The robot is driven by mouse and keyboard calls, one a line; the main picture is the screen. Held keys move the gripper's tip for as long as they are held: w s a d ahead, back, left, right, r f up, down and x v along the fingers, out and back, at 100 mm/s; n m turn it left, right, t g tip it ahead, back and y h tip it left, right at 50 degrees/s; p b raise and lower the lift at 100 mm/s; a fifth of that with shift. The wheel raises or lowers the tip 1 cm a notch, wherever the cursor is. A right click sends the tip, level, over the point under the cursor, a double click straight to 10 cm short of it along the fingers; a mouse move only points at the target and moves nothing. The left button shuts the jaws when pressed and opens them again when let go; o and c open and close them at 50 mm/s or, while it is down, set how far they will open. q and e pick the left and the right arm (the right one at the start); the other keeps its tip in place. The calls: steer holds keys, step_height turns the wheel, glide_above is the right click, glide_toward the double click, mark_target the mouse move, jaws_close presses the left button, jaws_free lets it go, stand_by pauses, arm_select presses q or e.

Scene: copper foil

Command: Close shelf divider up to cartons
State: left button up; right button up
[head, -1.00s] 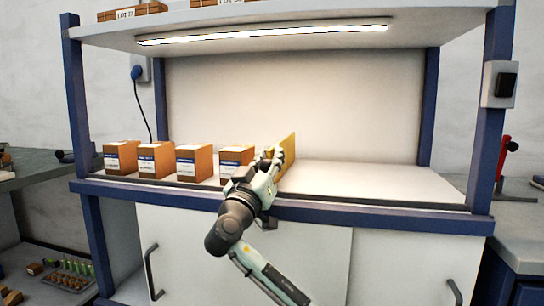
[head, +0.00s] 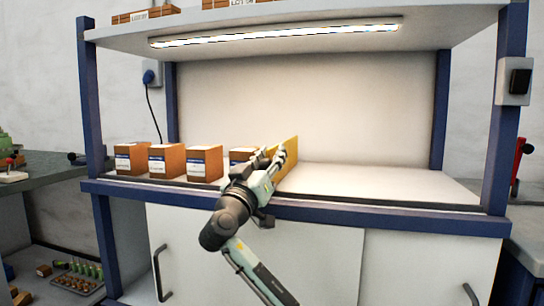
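A yellow upright divider (head: 291,151) stands on the shelf (head: 365,186), right of a row of brown cartons with white-and-blue labels. The cartons are the leftmost (head: 137,158), the second (head: 167,160), the third (head: 205,163) and the one nearest the divider (head: 241,156). My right gripper (head: 274,157) reaches in from the front with its fingers about the divider's front part, seemingly shut on it. The gripper hides part of the nearest carton and the divider's lower front. Whether that carton touches the divider is hidden. My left gripper is not in view.
The shelf right of the divider is empty. A lit upper shelf (head: 290,22) hangs above, and blue posts (head: 501,110) stand at both ends. A raised blue front rail (head: 400,215) runs along the shelf edge, with cabinet doors below.

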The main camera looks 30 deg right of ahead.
steer(key=shift+o, duration=0.3)
steer(key=v, duration=1.2)
